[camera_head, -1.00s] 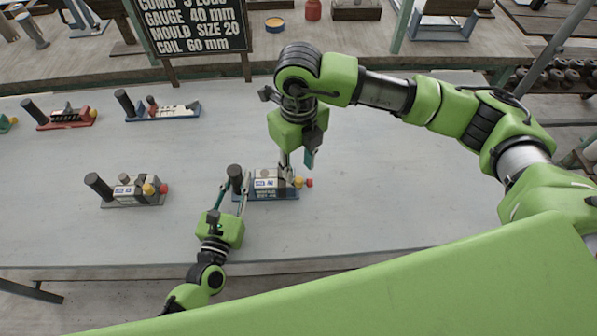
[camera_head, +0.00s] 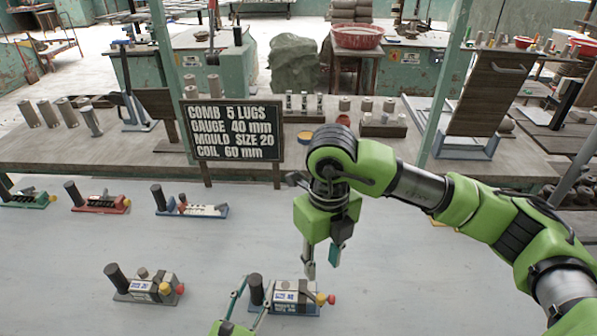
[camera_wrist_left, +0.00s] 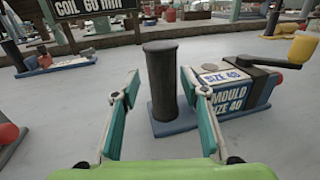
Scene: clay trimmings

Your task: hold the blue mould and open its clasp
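The blue mould (camera_head: 290,309) has a blue base, a white block, a black upright post and yellow and red knobs at its right end. In the left wrist view the mould (camera_wrist_left: 234,97) reads "MOULD SIZE 40", with a yellow-ended lever on top at right. My left gripper (camera_head: 247,296) is open, low at the mould's left end. Its fingers (camera_wrist_left: 160,115) stand apart on either side of the black post (camera_wrist_left: 163,80), with gaps showing. My right gripper (camera_head: 322,266) points down above the mould's right part, its fingers apart and empty. Whether the clasp is open is unclear.
A grey-based mould (camera_head: 147,289) stands to the left. Tools with blue (camera_head: 190,209), red (camera_head: 100,204) and green (camera_head: 27,199) bases stand behind it. A sign (camera_head: 233,130) reading "MOULD SIZE 20" stands at the back. The table right of the mould is clear.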

